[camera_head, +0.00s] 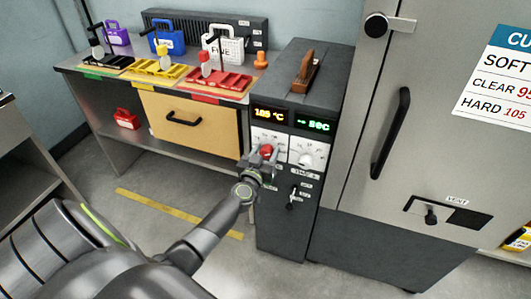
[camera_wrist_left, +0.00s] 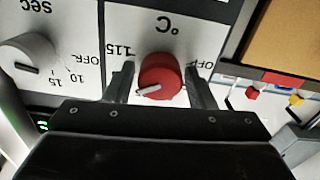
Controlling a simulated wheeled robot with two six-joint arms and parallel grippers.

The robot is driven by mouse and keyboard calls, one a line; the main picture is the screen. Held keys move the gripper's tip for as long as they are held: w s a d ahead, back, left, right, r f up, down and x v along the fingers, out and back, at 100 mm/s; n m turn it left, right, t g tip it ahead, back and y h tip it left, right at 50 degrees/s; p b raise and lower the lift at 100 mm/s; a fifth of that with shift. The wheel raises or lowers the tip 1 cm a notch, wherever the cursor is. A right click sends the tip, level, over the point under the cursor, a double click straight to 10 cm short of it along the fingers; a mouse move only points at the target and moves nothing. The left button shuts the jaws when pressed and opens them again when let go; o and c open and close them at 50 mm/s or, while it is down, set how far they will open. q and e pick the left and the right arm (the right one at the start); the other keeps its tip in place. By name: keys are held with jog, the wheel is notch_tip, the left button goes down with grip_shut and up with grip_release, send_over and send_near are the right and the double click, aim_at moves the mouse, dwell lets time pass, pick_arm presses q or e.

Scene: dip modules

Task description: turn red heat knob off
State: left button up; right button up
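The red heat knob (camera_head: 267,151) is on the white dial plate of the dark control cabinet. In the left wrist view, which is upside down, the red knob (camera_wrist_left: 160,76) sits between my left gripper's (camera_wrist_left: 161,88) two fingers. Narrow gaps seem to show on both sides, so the gripper looks open around it. The knob's white pointer (camera_wrist_left: 149,90) points left and slightly down in that picture; "115" is printed at left and "OFF" at right. In the head view my left gripper (camera_head: 262,158) reaches the knob from the front. My right gripper is not in view.
A white timer knob (camera_head: 304,158) marked in seconds is right beside the red one. Above are a yellow temperature display (camera_head: 269,114) reading about 105 and a green display (camera_head: 314,125). A small lever (camera_head: 292,197) is below. A bench (camera_head: 168,152) stands left, a large steel cabinet (camera_head: 350,200) right.

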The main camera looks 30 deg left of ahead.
pick_arm(q)
jog(key=c, duration=0.7)
jog(key=shift+c, duration=0.2)
